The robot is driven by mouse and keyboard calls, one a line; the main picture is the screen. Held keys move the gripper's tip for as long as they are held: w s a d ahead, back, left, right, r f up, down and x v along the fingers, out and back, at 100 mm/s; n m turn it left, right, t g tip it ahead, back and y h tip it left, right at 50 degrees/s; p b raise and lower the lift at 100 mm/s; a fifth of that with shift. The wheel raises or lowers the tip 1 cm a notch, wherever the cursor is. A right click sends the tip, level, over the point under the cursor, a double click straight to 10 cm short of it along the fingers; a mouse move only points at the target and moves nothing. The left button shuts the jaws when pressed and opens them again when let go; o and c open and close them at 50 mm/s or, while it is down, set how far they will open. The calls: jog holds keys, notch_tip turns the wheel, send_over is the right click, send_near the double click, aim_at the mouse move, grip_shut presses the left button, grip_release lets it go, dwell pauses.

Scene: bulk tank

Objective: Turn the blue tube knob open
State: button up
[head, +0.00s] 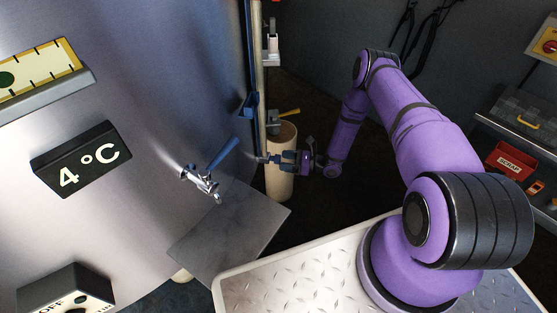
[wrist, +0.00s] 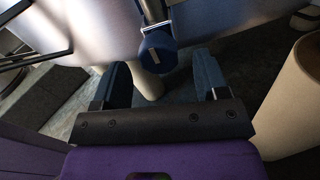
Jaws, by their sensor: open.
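The blue knob (wrist: 158,52) shows in the wrist view at the foot of an upright silver tube (wrist: 152,10), beside the steel tank (head: 150,90). It has a faceted face with a pale mark. My gripper (head: 262,159) is low at the tank's right side in the head view, pointing left. In the wrist view its two blue fingers are spread apart, and the knob appears between and beyond them, apart from both. In the head view I cannot tell the knob from the fingertips. The tube (head: 258,60) runs up the tank's right edge there.
A tap with a blue lever (head: 222,154) juts from the tank left of my gripper, above a grey plate (head: 230,232). A beige cylinder (head: 281,182) stands close behind my gripper. A blue fitting (head: 250,105) sits on the tube. A shelf with a red bin (head: 511,160) is at right.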

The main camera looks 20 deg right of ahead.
aim_at(278, 160)
jog(key=shift+x, duration=1.5)
jog(key=c, duration=0.9)
